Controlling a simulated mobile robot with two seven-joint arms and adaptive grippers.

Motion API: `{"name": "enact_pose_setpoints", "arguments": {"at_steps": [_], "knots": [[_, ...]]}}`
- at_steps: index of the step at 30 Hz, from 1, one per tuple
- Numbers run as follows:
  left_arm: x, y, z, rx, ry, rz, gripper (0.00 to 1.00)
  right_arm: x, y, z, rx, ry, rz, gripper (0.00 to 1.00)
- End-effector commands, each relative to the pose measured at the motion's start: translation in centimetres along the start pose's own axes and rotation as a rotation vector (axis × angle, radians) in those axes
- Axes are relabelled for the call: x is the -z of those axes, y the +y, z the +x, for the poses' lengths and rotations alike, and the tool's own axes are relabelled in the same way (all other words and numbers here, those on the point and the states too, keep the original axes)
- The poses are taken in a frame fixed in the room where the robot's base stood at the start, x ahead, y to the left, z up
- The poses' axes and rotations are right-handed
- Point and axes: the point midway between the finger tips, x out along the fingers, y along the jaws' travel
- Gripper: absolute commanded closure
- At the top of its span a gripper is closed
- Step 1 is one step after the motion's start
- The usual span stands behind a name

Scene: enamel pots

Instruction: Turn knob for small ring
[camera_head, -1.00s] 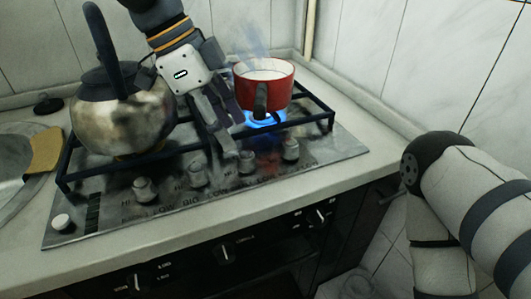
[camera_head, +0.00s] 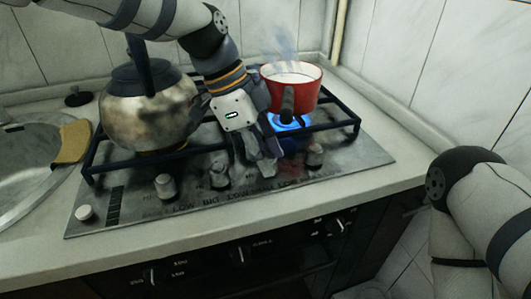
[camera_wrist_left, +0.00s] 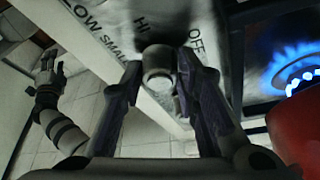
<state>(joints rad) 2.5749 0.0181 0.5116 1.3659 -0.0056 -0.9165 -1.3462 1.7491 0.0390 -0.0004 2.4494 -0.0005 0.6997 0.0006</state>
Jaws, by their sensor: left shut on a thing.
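My left gripper (camera_head: 262,160) reaches down to the front of the stove between the kettle and the red pot. In the left wrist view its fingers (camera_wrist_left: 160,95) stand on both sides of a pale round knob (camera_wrist_left: 158,65) and are shut on it. The print "LOW SMALL" (camera_wrist_left: 100,35), "HI" and "OFF" shows around this knob. In the head view the gripper mostly hides the knob. My right gripper (camera_wrist_left: 48,75) shows small at the left of the wrist view, with its fingers apart and empty; it is outside the head view.
A red pot (camera_head: 288,98) steams over a blue flame (camera_head: 286,125) close to the left gripper. A metal kettle (camera_head: 150,110) stands on the black grate at left. Other knobs (camera_head: 165,187) line the panel. A sink (camera_head: 30,170) with a sponge (camera_head: 73,142) is at far left.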

Motion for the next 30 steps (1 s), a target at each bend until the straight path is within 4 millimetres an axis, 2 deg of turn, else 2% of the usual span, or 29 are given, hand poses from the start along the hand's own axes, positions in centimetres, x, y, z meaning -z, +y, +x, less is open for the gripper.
{"name": "enact_pose_setpoints", "arguments": {"at_steps": [3, 7, 17, 18, 19, 20, 30], "knots": [[-0.2, -0.3, 0.7, -0.078, 0.009, 0.159, 0.99, -0.8, 0.0, 1.4, -0.002, -0.038, 0.0, 0.6], [-0.1, -0.3, 0.6, -0.138, 0.007, 0.311, 0.99, -1.2, 0.1, 2.2, -0.003, -0.06, -0.001, 0.6], [0.1, -0.2, 0.1, -0.148, 0.003, 0.353, 0.99, -1.2, 0.1, 2.2, -0.003, -0.058, -0.001, 0.6], [0.1, -0.2, 0.1, -0.148, 0.003, 0.352, 0.62, -1.2, 0.1, 2.2, -0.003, -0.058, -0.001, 0.6], [0.1, -0.2, 0.1, -0.148, 0.003, 0.352, 0.56, -1.2, 0.1, 2.2, -0.003, -0.058, -0.001, 0.6], [0.0, -0.2, 0.1, -0.148, 0.003, 0.352, 0.52, -1.2, 0.1, 2.2, -0.003, -0.057, -0.001, 0.6], [0.1, -0.3, -0.5, -0.145, 0.003, 0.35, 0.52, -1.1, 0.1, 2.2, -0.003, -0.058, -0.002, 0.6]]}}
